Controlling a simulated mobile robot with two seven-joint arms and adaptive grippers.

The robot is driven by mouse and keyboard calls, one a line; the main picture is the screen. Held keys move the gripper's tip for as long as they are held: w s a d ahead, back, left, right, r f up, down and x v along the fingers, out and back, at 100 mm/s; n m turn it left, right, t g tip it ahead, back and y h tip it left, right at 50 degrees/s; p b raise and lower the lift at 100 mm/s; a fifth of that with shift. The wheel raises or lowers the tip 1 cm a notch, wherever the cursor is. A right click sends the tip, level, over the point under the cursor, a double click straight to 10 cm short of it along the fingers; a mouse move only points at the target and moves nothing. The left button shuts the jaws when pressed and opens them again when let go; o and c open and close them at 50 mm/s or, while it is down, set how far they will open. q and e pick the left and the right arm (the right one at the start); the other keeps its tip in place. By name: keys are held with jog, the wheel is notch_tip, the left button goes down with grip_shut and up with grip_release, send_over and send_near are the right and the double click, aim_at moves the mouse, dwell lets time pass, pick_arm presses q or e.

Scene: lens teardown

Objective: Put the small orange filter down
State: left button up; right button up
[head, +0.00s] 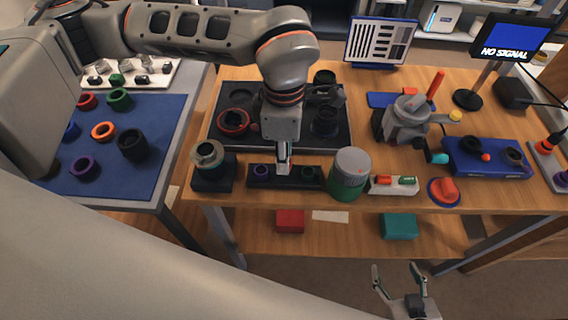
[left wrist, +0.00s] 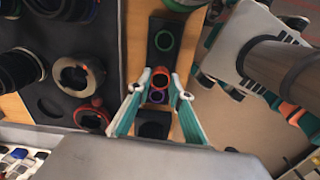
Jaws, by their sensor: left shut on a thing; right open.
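The small orange filter (left wrist: 160,76) shows in the left wrist view between the fingertips of my left gripper (left wrist: 162,84), which is shut on it. It is over the middle of a long black holder (head: 270,184), between a purple ring (head: 261,171) and a green ring (head: 307,173). Whether it touches the holder I cannot tell. In the head view my left gripper (head: 283,166) points down at the holder and hides the filter. My right gripper (head: 401,281) is open and empty, low in the head view, in front of the table.
A grey-and-green canister (head: 349,174) stands just right of the holder. A black block with a metal ring (head: 208,155) stands just left. A dark tray (head: 228,97) with lens parts lies behind. A blue mat (head: 120,175) with several rings is on the left table.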

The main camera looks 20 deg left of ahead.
pick_arm(q)
jog(key=shift+f, duration=1.65)
pick_arm(e)
jog(key=shift+s+f, duration=0.1)
jog(key=shift+f, duration=0.1)
pick_arm(q)
jog(key=shift+f, duration=0.15)
jog(key=o, duration=0.8)
pick_arm(e)
jog(key=shift+f, duration=0.1)
pick_arm(q)
jog(key=shift+r, duration=0.2)
notch_tip(320, 180, up, 12)
jog(key=shift+f+p, duration=0.1)
jog(key=shift+p, duration=0.2)
pick_arm(e)
jog(key=shift+s+a+r, duration=0.1)
jog(key=shift+s+r, duration=0.05)
jog(key=shift+r, duration=0.1)
